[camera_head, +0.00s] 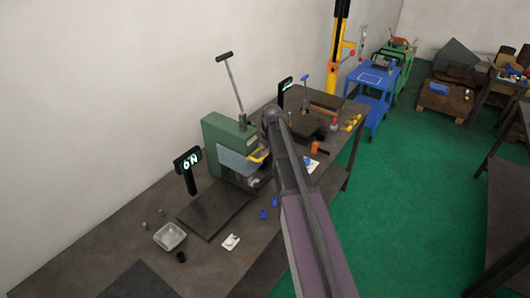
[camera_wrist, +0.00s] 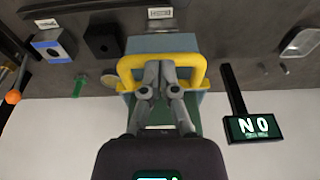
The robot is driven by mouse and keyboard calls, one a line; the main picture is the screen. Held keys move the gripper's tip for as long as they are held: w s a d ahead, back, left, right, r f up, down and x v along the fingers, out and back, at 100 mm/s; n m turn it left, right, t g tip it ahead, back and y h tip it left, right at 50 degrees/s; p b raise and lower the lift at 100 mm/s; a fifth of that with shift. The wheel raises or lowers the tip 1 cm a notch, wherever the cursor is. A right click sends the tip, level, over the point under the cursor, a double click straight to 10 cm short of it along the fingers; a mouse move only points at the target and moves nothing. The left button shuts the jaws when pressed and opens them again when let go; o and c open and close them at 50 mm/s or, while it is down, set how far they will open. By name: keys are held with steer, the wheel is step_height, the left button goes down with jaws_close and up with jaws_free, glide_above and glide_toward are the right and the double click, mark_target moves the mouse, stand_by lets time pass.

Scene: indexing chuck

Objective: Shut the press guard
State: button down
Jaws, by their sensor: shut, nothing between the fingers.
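The green press (camera_head: 223,134) stands on the bench with its black-handled lever raised. Its blue-grey guard panel (camera_head: 234,161) is at the front and looks tilted outward, with a yellow handle (camera_head: 259,156) on it. In the wrist view the yellow handle (camera_wrist: 123,70) spans the middle, with the panel (camera_wrist: 160,43) beyond it. My gripper (camera_wrist: 160,88) is shut and empty, its fingertips at the handle's middle. I cannot tell whether they touch it. In the head view my arm hides the gripper.
A black display reading "NO" (camera_head: 187,161) stands left of the press, beside a dark plate (camera_head: 213,212). A grey tray (camera_head: 169,237) and small blue parts (camera_head: 263,214) lie on the bench. A second fixture (camera_head: 305,118) stands behind my arm.

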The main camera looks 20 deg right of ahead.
step_height(320, 180, down, 8)
steer(key=b, duration=0.8)
steer(key=shift+s, duration=0.3)
steer(key=shift+s+f, duration=0.1)
step_height(320, 180, up, 14)
steer(key=s+d+p, duration=0.1)
steer(key=p, duration=1.3)
steer(key=shift+s+d, duration=0.15)
steer(key=shift+s, duration=0.05)
stand_by(0.5)
